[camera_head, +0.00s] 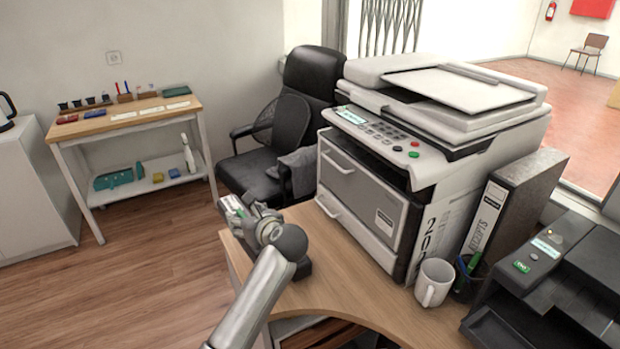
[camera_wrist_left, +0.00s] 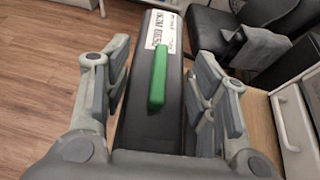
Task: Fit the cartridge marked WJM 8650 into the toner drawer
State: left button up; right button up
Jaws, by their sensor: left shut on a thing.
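My left gripper (camera_head: 252,216) is shut on a long black cartridge (camera_wrist_left: 160,110) in front of the printer, near the desk's left edge. In the left wrist view the cartridge lies between the two fingers, with a green grip (camera_wrist_left: 158,76) on top and a white label (camera_wrist_left: 163,31) at its far end. The label print is upside down and seems to read WJM 8650. In the head view my gripper hides most of the cartridge. The large printer (camera_head: 395,185) stands on the desk to the right; its front panels (camera_head: 362,192) look shut. My right gripper is out of view.
A white mug (camera_head: 434,282), a pen cup (camera_head: 467,281), a RECEIPTS binder (camera_head: 510,215) and a small black printer (camera_head: 545,290) crowd the desk's right. A black chair (camera_head: 300,110) stands behind my gripper. The desk (camera_head: 350,290) is bare before the printer.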

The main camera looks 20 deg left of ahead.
pick_arm(q)
jog(key=s+d+r+m+t+h, duration=0.2)
jog(key=s+d, duration=0.7)
jog(key=s+d+r+m+t+h, duration=0.2)
jog(key=s+d+m, duration=0.1)
jog(key=s+d, duration=0.6)
jog(key=shift+s+d+r+h, duration=0.35)
jog(key=shift+s+h, duration=0.05)
jog(key=shift+s, duration=0.2)
